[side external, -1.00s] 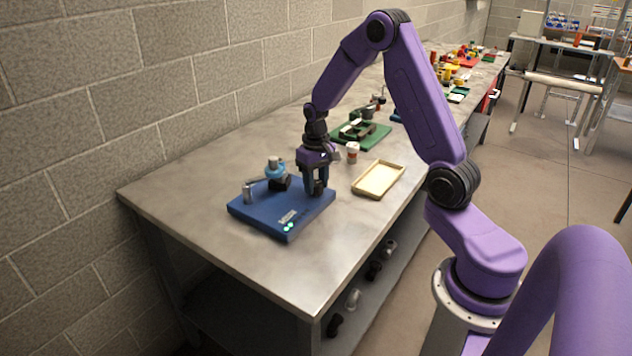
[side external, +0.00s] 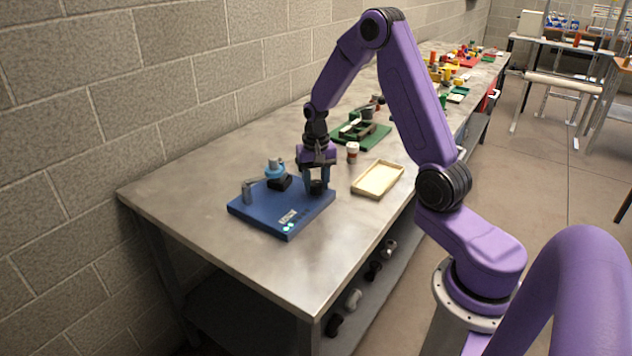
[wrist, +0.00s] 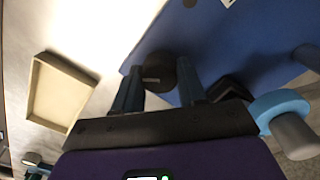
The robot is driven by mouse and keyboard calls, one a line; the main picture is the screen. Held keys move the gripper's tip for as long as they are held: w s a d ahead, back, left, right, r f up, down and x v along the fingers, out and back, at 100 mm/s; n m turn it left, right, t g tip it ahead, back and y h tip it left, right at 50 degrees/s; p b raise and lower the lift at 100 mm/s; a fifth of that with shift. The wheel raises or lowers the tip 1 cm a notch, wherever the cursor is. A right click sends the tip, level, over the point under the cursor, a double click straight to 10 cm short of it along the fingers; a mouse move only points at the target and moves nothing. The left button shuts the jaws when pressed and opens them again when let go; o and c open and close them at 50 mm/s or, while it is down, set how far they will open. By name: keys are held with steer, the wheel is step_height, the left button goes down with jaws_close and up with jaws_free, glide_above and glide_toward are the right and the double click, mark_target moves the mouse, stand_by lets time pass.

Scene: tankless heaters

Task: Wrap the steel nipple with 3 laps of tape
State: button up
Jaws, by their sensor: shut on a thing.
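A blue board (side external: 265,218) lies on the metal bench and bears the work. At its back stands a grey steel cylinder (side external: 273,161), probably the nipple, with a light-blue ring (side external: 275,171) around it, above a black block (side external: 281,183). The ring and cylinder also show at the right of the wrist view (wrist: 282,104). I cannot tell how many laps of tape are on. My gripper (side external: 316,184) is at the board's right corner, its blue fingers shut on a dark round knob (wrist: 159,72), which they partly hide. The knob is apart from the ring.
A grey post (side external: 247,192) stands on the board's left. A shallow wooden tray (side external: 377,180) lies to the right, with a small cup (side external: 352,151) behind it. A green board (side external: 363,134) with parts lies farther back. The bench in front is clear.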

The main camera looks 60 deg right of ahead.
mark_target(316, 183)
steer(key=o, duration=1.1)
steer(key=shift+c, duration=0.2)
step_height(316, 183, up, 17)
steer(key=shift+r, duration=0.2)
steer(key=shift+a, duration=0.1)
